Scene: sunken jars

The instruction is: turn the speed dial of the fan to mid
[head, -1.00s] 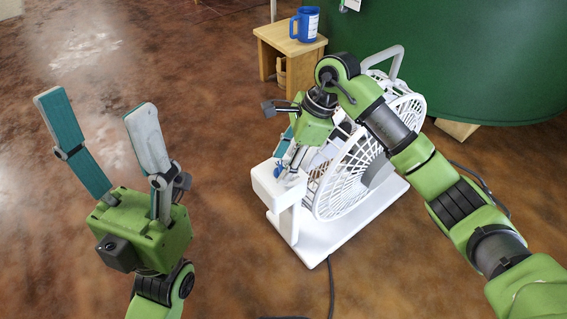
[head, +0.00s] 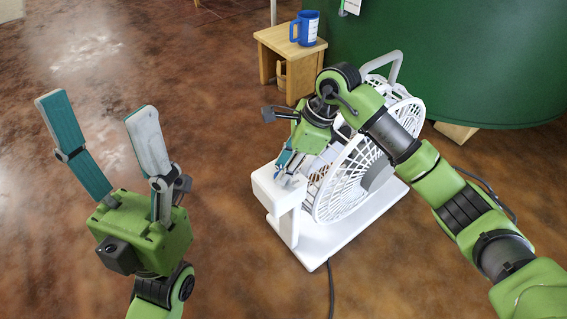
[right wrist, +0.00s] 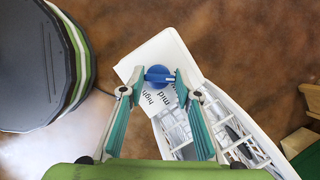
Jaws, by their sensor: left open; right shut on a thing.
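The white fan (head: 325,228) stands on the floor, with its round grille facing right and a control box (head: 268,188) at its front left. In the right wrist view the blue speed dial (right wrist: 159,75) sits on the white panel (right wrist: 160,53), with the labels "high" and "mid" printed beside it. My right gripper (right wrist: 160,78) is shut on the dial, one fingertip on each side of its ridge. In the head view the right gripper (head: 284,171) largely hides the dial. My left gripper (head: 97,104) is open and empty, away from the fan.
A large green tank (head: 460,60) fills the back right. A dark cable (head: 331,285) runs along the floor. The floor between my left gripper and the fan is clear.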

